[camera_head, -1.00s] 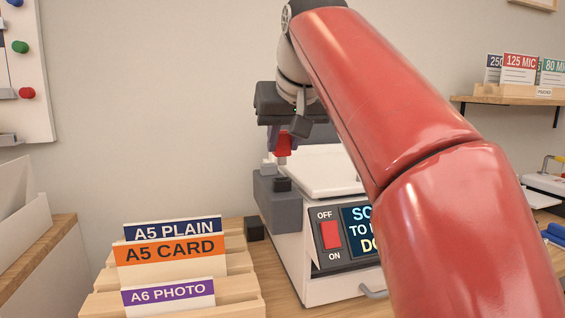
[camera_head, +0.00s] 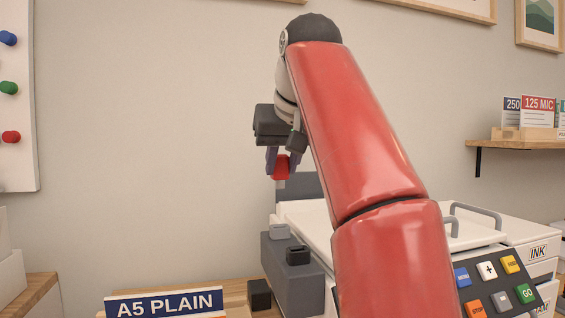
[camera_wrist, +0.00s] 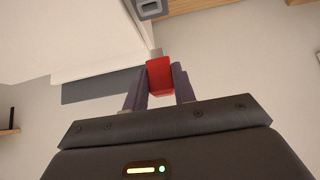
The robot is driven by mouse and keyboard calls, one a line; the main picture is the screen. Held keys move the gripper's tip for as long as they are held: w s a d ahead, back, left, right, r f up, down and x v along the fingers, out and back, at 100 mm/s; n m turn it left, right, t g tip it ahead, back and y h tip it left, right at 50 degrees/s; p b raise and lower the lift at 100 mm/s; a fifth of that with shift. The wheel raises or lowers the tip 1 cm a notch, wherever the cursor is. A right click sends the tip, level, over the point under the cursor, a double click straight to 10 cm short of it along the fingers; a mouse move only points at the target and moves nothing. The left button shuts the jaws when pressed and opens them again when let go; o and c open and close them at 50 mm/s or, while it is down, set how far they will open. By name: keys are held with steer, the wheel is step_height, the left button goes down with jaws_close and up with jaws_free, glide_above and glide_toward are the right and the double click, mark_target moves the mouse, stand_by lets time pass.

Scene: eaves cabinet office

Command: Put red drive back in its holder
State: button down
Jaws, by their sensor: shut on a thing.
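The red drive (camera_head: 281,166) is held in the air between the fingers of my gripper (camera_head: 282,163). In the wrist view the red drive (camera_wrist: 160,78) sits between both fingertips, with a pale narrow end beyond it. The red drive is clear above the block and touches nothing there.
The white machine (camera_head: 310,218) has a lid and a button panel (camera_head: 498,288). A card sign reading A5 PLAIN (camera_head: 165,303) is at the front left. A shelf (camera_head: 523,139) is on the right wall. The wall space left of my gripper is free.

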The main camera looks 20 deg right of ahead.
steer(key=shift+f+b, duration=2.5)
steer(key=shift+f, duration=0.35)
steer(key=shift+p, duration=0.45)
steer(key=shift+f+b, duration=1.25)
steer(key=shift+f, duration=0.2)
steer(key=c, duration=1.1)
jaws_free()
steer(key=shift+r, duration=0.1)
steer(key=shift+o, duration=0.2)
